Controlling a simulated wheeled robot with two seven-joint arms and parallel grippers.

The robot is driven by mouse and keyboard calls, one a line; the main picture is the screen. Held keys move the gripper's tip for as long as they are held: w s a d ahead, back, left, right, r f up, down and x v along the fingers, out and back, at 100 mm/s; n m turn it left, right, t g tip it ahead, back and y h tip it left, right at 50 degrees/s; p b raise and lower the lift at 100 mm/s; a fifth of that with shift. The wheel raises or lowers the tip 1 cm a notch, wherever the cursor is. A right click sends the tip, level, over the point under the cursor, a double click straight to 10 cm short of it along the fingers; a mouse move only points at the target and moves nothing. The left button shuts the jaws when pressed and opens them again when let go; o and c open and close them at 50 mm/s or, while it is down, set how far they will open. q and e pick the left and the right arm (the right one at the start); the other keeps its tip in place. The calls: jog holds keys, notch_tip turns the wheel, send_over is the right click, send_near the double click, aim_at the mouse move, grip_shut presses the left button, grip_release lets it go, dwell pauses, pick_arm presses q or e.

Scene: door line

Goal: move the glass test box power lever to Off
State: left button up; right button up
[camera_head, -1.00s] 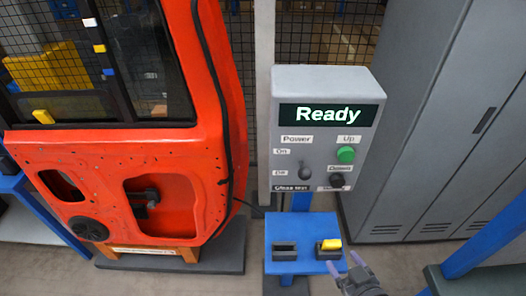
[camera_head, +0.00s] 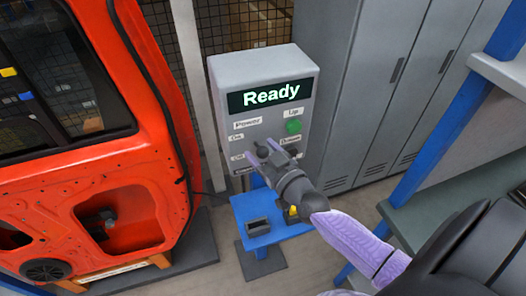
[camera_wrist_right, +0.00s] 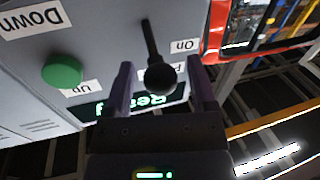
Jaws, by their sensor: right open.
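The glass test box (camera_head: 222,112) is a grey control box with a lit display (camera_head: 270,95) reading "Ready". Its power lever (camera_wrist_right: 159,76), a black stem with a round knob, shows in the upside-down right wrist view below the "On" label (camera_wrist_right: 185,45). My right gripper (camera_head: 263,152) is open at the box front and largely hides the lever in the head view. In the wrist view its two purple fingers (camera_wrist_right: 159,62) stand on either side of the knob, with gaps visible. I cannot tell the lever's setting. My left gripper is not in view.
A green button (camera_head: 293,127) sits right of the lever. A blue shelf (camera_head: 243,212) with a dark holder (camera_head: 258,227) is below the box. An orange-red car door (camera_head: 150,165) stands left; grey lockers (camera_head: 375,100) stand behind right.

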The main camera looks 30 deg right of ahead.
grip_shut()
dwell(1.4)
